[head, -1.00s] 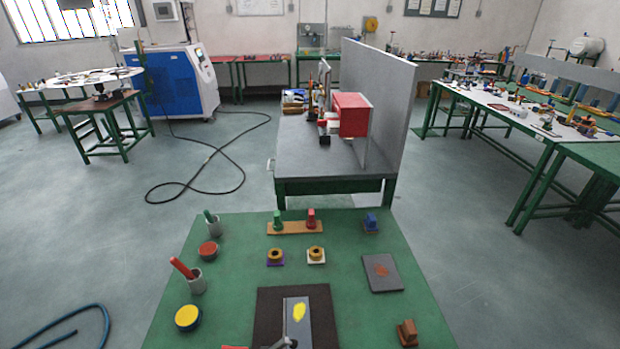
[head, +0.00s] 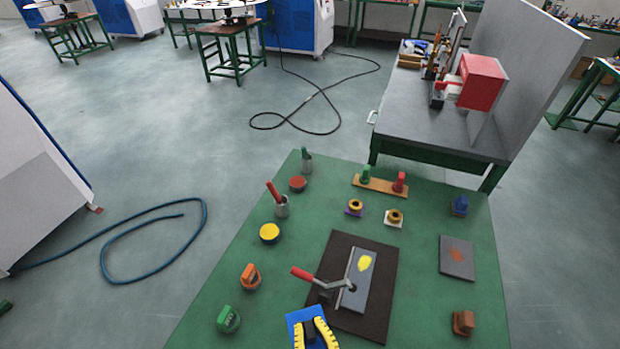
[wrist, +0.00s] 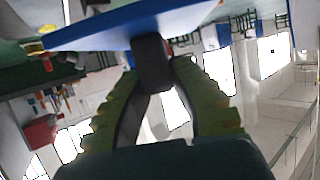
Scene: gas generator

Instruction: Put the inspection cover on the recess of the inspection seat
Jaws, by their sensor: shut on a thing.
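My gripper (head: 314,336) is at the bottom of the head view, its yellow-padded fingers over the near edge of the green table. It is shut on the dark knob (wrist: 153,62) of a flat blue plate, which looks like the inspection cover (head: 296,319); the wrist view shows the plate (wrist: 130,27) across the fingertips. Just beyond it lies a dark base (head: 379,284) with a grey plate (head: 352,291) bearing a yellow patch, and a red-handled lever clamp (head: 303,273). I cannot tell for sure whether this is the inspection seat. No open recess is clearly visible.
A grey slab with a rusty patch (head: 457,262) lies at right, a brown block (head: 463,323) nearer. Orange (head: 250,277) and green (head: 228,319) pieces stand at left, with a yellow-topped round piece (head: 270,232). Small ring parts (head: 394,218) sit behind the base.

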